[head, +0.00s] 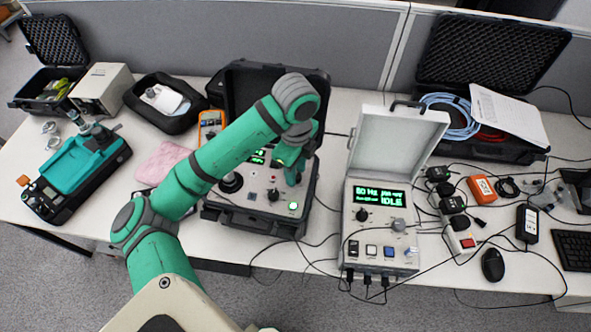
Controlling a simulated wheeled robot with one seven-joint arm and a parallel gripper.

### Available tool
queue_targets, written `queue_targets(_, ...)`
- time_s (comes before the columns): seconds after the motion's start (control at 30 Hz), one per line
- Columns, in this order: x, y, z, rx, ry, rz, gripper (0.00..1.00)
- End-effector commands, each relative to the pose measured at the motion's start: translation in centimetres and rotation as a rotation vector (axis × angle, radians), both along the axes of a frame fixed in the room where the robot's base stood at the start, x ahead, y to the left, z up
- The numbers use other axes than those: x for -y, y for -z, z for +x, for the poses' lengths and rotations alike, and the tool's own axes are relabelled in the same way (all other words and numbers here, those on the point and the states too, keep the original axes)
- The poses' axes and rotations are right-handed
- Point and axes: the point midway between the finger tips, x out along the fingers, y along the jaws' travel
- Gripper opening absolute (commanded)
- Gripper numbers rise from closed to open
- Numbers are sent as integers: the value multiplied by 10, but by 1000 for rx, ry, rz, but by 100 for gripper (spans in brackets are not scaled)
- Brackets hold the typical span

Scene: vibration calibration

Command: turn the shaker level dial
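My green arm reaches over an open black case (307,190) with a grey control panel. My gripper (292,180) points down over the right part of this panel. Its fingers are small and partly hidden, so I cannot tell whether they are open or touch anything. The panel carries a large black knob (231,182), a smaller dark knob (273,195) and a lit green button (293,206). A green display is partly covered by my arm. No label is legible, so I cannot tell which knob is the shaker level dial.
A teal device (80,162) and pink cloth (163,160) lie left.

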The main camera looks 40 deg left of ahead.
Motion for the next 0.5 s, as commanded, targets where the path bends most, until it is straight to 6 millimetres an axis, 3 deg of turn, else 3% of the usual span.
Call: queue_targets(0.5,-1,-84,0,2,-1,5,31)
